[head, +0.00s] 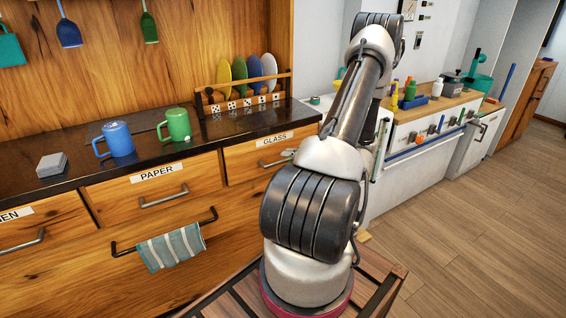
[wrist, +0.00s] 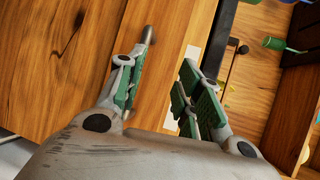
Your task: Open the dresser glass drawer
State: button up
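The glass drawer (head: 246,160) is the wooden dresser drawer labelled GLASS in the head view, and it looks closed. Its metal handle (head: 270,164) is partly hidden behind my gripper and arm. In the wrist view, my gripper (wrist: 155,68) is open, its two green-padded fingers apart in front of the drawer face. The handle (wrist: 149,36) sticks out beside the left finger, which overlaps part of it. I cannot tell whether they touch. The white label (wrist: 191,58) shows partly behind the right finger.
The dark countertop (head: 150,150) above holds a blue mug (head: 118,140), a green mug (head: 178,125) and a rack of plates (head: 250,90). The PAPER drawer (head: 130,196) is to the left. A striped towel (head: 170,248) hangs from a bar below.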

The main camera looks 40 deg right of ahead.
aim_at(283, 161)
jog(key=w+f, duration=0.1)
jog(key=w, duration=0.1)
jog(key=w+d+f+m+h, duration=0.1)
jog(key=w+f, duration=0.1)
jog(key=w+f+h, duration=0.1)
jog(key=w, duration=0.1)
jog(key=shift+w+d+f+t, duration=0.1)
jog(key=shift+d+f+t, duration=0.15)
jog(key=shift+d+t, duration=0.15)
grip_shut()
